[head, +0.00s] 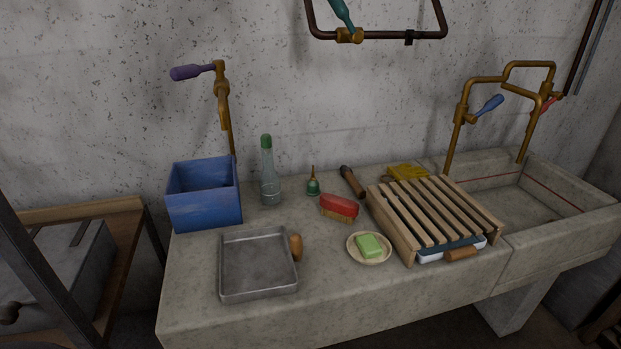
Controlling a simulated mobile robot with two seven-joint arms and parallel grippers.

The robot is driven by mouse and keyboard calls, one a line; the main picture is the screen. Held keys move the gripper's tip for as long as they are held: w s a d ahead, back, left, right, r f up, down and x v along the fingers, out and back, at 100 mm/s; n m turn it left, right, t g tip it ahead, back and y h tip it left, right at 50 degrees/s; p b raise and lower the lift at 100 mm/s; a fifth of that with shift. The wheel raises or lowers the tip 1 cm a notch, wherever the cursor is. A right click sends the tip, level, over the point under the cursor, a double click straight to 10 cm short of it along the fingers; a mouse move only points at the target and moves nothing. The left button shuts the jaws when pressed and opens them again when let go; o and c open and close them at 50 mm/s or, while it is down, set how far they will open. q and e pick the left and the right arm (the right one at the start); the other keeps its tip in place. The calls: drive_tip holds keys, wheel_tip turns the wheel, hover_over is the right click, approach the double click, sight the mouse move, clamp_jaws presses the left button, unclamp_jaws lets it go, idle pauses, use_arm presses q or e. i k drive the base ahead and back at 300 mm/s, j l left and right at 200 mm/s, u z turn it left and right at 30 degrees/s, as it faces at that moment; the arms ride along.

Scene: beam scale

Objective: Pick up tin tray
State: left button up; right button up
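The tin tray (257,265) is a shallow, square grey metal pan. It lies flat on the concrete counter at the front left in the head view. A wooden knob or handle (296,246) shows at its right side; I cannot tell whether it is attached to the tray. The tray's inside looks empty. Neither of my grippers is in view.
A blue box (205,207) stands behind the tray, with a bottle (269,178) beside it. A soap dish (383,256), a red brush (339,208) and a slatted wooden rack (437,211) are to the right. The concrete counter (330,292) is bare right of the tray's front.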

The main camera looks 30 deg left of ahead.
sight(257, 264)
drive_tip(key=j+u, duration=0.1)
drive_tip(key=u, duration=0.25)
drive_tip(key=j+u, duration=0.15)
drive_tip(key=u, duration=0.2)
drive_tip(key=j+u, duration=0.1)
drive_tip(key=u, duration=0.25)
